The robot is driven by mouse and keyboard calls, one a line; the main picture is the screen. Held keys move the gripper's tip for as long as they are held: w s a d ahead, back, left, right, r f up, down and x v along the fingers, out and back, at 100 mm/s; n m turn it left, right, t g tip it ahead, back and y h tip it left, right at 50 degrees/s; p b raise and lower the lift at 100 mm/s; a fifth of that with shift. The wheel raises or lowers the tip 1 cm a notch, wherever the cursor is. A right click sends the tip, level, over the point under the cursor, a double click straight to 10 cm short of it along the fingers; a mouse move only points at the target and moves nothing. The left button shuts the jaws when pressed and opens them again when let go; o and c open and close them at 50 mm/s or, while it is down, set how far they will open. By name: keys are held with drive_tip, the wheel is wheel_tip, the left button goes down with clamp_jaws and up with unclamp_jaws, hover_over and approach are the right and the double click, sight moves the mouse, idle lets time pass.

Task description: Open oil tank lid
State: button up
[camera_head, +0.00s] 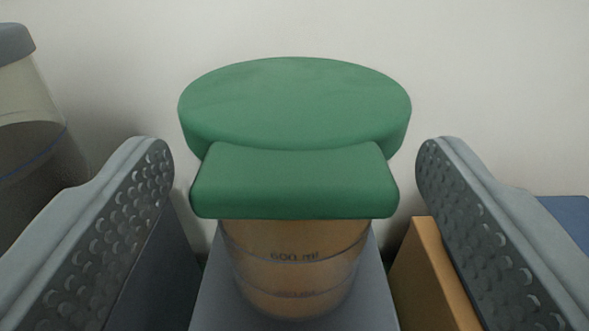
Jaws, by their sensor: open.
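The oil tank (290,268) is a clear container with brownish content and a "600 ml" mark. Its green lid (295,105) sits on top, a round disc with a thick block-shaped tab (294,182) at the front. My gripper (295,165) is open, with one dimpled grey finger on each side of the lid. There is a gap between each finger and the tab, and neither finger appears to touch it.
Another container with a grey lid (14,44) and dark content stands at the left edge. The tank is on or in front of a grey surface (215,290). An orange-brown block (425,275) and a blue object (566,214) are at the right. A pale wall is behind.

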drive_tip(key=c, duration=1.4)
